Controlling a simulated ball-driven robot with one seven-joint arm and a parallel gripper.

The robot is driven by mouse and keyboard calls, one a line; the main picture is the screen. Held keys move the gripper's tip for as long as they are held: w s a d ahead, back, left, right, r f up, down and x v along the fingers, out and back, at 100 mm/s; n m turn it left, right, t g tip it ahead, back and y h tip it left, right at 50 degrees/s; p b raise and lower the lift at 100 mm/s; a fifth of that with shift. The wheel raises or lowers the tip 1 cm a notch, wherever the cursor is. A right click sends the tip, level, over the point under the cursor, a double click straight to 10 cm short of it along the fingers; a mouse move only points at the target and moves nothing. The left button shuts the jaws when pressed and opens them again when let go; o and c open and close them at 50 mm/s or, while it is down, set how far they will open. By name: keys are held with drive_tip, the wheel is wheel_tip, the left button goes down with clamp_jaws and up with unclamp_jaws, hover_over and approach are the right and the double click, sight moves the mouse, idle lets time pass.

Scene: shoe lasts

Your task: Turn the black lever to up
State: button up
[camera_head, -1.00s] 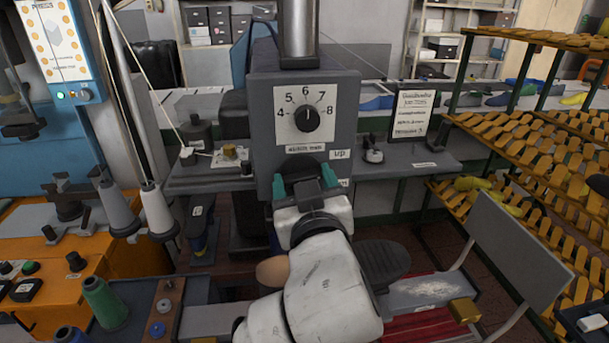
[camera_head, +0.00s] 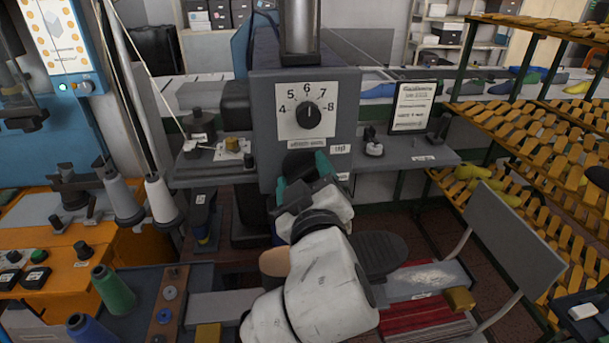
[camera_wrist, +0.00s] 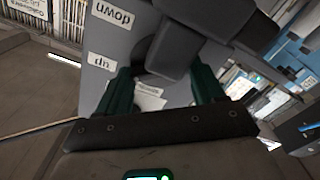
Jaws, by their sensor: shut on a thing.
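The grey machine box (camera_head: 262,130) stands in the middle of the head view, with a numbered black dial (camera_head: 309,115) on its face. My gripper (camera_head: 302,177) is at the lower front of this box, its green fingers tilted, right one higher. In the wrist view my gripper (camera_wrist: 160,75) is shut on the black lever (camera_wrist: 185,50), a thick dark bar running to the upper right. The "up" label (camera_wrist: 101,62) and "down" label (camera_wrist: 113,14) show upside down on the box face. In the head view my gripper hides most of the lever.
Side shelves (camera_head: 425,157) carry small fittings and a framed sign (camera_head: 412,106). An orange bench (camera_head: 110,255) with spools is at left. A slanted rack (camera_head: 530,130) of shoe lasts and a tilted grey panel (camera_head: 505,240) are at right.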

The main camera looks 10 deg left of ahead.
drive_tip(key=o, duration=1)
drive_tip(key=shift+o, duration=0.2)
drive_tip(key=b+v, duration=0.2)
drive_tip(key=v, duration=0.8)
drive_tip(key=shift+s, duration=0.4)
drive_tip(key=shift+d, duration=0.1)
